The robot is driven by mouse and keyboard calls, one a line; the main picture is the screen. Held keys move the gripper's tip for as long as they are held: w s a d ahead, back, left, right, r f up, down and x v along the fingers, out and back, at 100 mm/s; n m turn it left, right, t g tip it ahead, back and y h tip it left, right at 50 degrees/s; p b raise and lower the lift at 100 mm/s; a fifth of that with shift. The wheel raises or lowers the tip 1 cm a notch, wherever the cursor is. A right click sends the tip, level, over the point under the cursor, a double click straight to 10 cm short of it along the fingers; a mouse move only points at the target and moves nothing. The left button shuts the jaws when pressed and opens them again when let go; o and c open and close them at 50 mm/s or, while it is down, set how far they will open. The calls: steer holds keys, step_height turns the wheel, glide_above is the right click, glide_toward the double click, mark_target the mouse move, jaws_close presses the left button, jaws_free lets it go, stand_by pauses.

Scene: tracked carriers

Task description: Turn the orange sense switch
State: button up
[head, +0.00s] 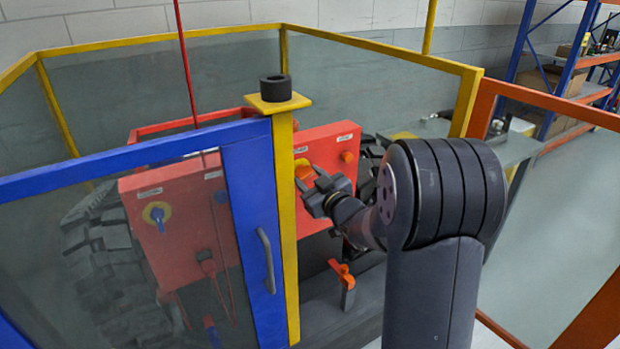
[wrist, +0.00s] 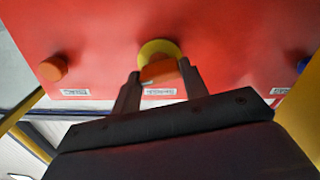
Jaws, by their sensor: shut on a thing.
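The orange sense switch is a bar-shaped handle on a yellow disc, on the face of a red box. In the wrist view the orange switch (wrist: 160,72) lies between my two fingers, with the yellow disc (wrist: 158,49) behind it. In the head view the switch (head: 303,169) shows beside the yellow post, partly hidden by my fingers. My gripper (head: 312,185) reaches the box face from the right. In the wrist view my gripper (wrist: 160,76) is shut on the switch handle. The handle lies nearly level there, slightly tilted. A white label sits by it, too small to read.
A round orange knob (head: 346,157) and a blue-on-yellow switch (head: 157,214) are on the same red box (head: 328,145). An orange lever (head: 342,272) stands below. A yellow post (head: 287,230) and blue gate (head: 245,190) stand close left of my gripper. Large tyres flank the box.

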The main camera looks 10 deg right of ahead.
steer(key=shift+m, duration=1.5)
steer(key=o, duration=1)
steer(key=v, duration=1.1)
steer(key=shift+w, duration=0.2)
